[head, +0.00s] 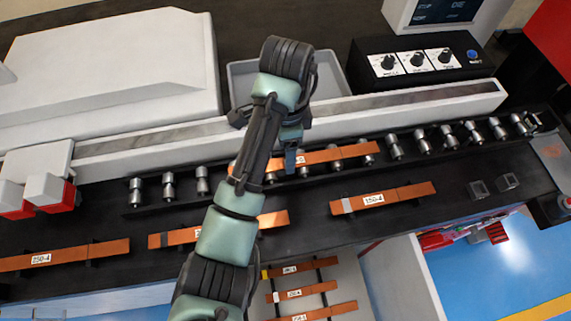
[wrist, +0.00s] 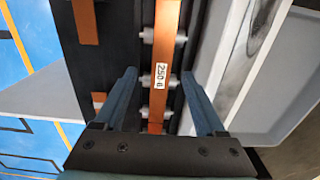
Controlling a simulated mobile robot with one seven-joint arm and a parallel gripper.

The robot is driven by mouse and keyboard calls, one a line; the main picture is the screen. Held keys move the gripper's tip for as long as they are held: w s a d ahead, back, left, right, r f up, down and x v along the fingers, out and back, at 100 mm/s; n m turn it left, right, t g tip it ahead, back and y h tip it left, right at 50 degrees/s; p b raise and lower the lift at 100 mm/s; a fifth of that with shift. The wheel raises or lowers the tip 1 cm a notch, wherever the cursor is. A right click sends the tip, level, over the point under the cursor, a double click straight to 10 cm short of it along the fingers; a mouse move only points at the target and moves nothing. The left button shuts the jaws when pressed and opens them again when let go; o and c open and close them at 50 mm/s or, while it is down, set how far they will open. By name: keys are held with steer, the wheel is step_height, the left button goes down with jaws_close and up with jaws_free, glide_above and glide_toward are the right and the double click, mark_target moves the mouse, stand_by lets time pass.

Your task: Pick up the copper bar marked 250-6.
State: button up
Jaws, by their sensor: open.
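The copper bar marked 250-6 (wrist: 164,40) lies across the rollers of the roller track, its white label facing up in the wrist view. In the head view the same bar (head: 345,152) shows on the rollers, with my arm covering part of it and of its label. My gripper (wrist: 158,75) is open, with one blue finger on each side of the bar near the label and a gap on both sides. In the head view my gripper (head: 291,158) is over the bar's left part, its fingers mostly hidden.
Bars marked 250-4 (head: 100,250) and 150-4 (head: 415,192) lie on the dark bench in front, with another bar (head: 275,219) partly behind my arm. Several bars (head: 325,312) sit on a lower rack. A grey tray (head: 240,75) and a knob box (head: 400,80) stand behind.

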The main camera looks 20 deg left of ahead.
step_height(320, 180, down, 3)
steer(key=shift+a+f+p, duration=0.15)
steer(key=shift+p, duration=0.2)
steer(key=shift+c, duration=0.3)
jaws_close()
steer(key=shift+w, duration=0.1)
stand_by(0.8)
